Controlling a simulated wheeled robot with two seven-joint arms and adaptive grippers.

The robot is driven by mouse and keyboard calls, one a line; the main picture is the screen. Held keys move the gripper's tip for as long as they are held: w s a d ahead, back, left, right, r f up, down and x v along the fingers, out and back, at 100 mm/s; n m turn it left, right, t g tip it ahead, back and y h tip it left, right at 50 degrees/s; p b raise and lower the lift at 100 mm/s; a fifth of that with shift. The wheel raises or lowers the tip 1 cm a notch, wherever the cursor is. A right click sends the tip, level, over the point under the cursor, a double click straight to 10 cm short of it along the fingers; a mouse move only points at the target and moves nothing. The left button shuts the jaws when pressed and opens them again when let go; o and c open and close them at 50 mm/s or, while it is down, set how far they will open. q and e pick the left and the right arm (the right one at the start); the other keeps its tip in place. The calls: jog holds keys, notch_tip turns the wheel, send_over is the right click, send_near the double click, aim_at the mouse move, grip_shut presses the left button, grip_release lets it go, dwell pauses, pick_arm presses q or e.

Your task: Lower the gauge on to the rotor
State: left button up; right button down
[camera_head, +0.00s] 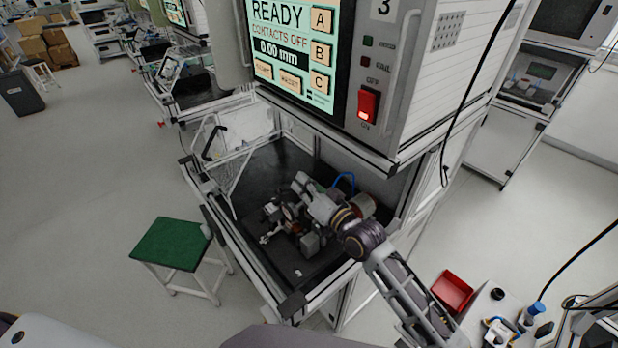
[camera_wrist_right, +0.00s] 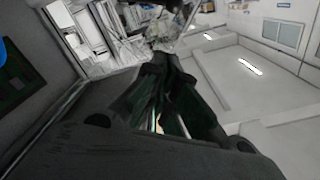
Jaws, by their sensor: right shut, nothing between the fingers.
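My right gripper (camera_head: 291,207) reaches into the test cell from the lower right, low over a small metal fixture (camera_head: 308,243) on the dark cell floor. Its dark fingers are shut and empty in the right wrist view (camera_wrist_right: 166,72). The gripper and wrist hide part of the fixture. I cannot clearly tell the gauge or the rotor apart there. A copper-red round part (camera_head: 362,204) shows just behind my wrist. My left gripper is not in view.
The cell's screen (camera_head: 290,45) reads READY, CONTACTS OFF, 0.00 mm. A lit red switch (camera_head: 368,106) sits beside it. A clear guard (camera_head: 232,165) stands at the cell's left. A green-topped stool (camera_head: 170,243) and red tray (camera_head: 452,291) stand outside.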

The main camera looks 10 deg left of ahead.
aim_at(290, 210)
jog(key=s+a+f+n, duration=0.1)
jog(key=s+f+n, duration=0.1)
jog(key=n, duration=0.1)
jog(key=shift+s+a+f+n, duration=0.1)
jog(key=shift+s+a+n, duration=0.1)
jog(key=shift+a+n, duration=0.15)
jog(key=shift+s+a+f+n, duration=0.35)
jog(key=shift+f+n, duration=0.2)
jog(key=shift+n, duration=0.2)
jog(key=shift+s+a+f+n, duration=0.2)
jog(key=shift+s+f+n, duration=0.1)
jog(key=shift+f+n, duration=0.35)
notch_tip(290, 210, up, 10)
jog(key=shift+r, duration=0.15)
dwell(0.4)
